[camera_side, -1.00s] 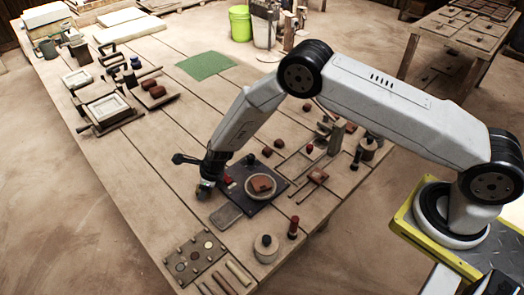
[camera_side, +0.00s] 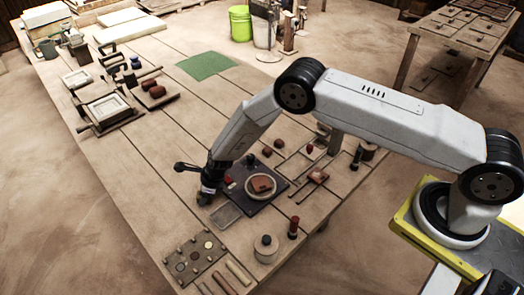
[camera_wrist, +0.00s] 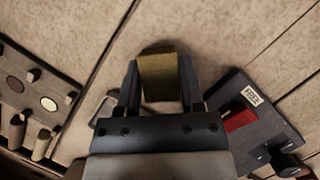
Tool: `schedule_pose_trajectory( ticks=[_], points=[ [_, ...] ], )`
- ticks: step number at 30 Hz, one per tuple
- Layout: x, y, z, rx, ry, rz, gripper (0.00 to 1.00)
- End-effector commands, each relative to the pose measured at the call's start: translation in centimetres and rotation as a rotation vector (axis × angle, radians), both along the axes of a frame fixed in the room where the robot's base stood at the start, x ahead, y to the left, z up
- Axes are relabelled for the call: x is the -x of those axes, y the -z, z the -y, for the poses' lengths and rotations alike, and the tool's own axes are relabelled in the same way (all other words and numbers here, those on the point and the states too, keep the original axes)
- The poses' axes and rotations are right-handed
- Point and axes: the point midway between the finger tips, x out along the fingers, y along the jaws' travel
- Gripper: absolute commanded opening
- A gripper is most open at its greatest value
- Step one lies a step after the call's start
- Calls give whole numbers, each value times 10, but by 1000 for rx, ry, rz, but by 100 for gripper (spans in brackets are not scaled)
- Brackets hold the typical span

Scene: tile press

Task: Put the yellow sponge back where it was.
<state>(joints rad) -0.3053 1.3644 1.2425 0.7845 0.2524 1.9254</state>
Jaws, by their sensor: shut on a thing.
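The yellow sponge (camera_wrist: 160,78) is pinched between the two dark fingers of my gripper (camera_wrist: 160,70) in the wrist view. In the side view, my gripper (camera_side: 208,194) is low over the table, and only a small dark yellow bit of the sponge shows at its tip. A shallow grey rectangular tray (camera_side: 226,215) lies just right of and in front of the gripper. In the wrist view, a pale rim (camera_wrist: 101,108) shows beside the left finger, mostly hidden by it. I cannot tell whether the sponge touches the table.
A dark plate (camera_side: 279,184) with a round dish and a red block stands close right of the gripper. A board with round samples (camera_side: 194,259) lies at the front. A lidded pot (camera_side: 266,249) and a red-topped tool (camera_side: 293,227) stand front right. Bare planks lie left.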

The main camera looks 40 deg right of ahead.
Motion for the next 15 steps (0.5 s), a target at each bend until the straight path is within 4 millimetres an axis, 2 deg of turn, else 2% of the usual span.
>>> schedule_pose_trajectory(
  ticks=[4,5,7,8,15],
  points=[
    [0,3,0,0,0,0,2],
    [0,3,0,0,0,0,58],
    [0,3,0,0,0,0,81],
    [0,3,0,0,0,0,84],
    [0,3,0,0,0,0,84]
  ],
)
